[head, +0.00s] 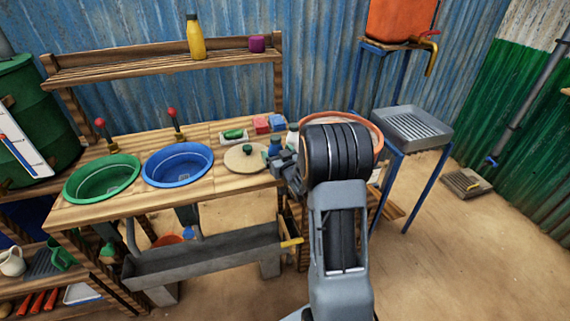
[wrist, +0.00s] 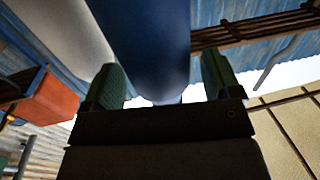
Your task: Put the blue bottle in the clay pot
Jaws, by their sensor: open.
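The blue bottle (head: 273,146) stands at the right end of the wooden counter, partly hidden by my gripper (head: 277,160). In the wrist view the blue bottle (wrist: 150,45) is large and lies between the two green fingertips of my gripper (wrist: 161,80). The jaws are open, with gaps visible beside the bottle. The clay pot (head: 378,137) is at the right, just past the counter's end; only its orange-brown rim shows, as my arm hides most of it.
A white bottle (head: 292,138) stands close to the blue one and also fills the upper left of the wrist view (wrist: 65,25). A round board (head: 238,160) with a green knob, red and blue blocks (head: 262,125) and a blue basin (head: 178,165) are on the counter.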

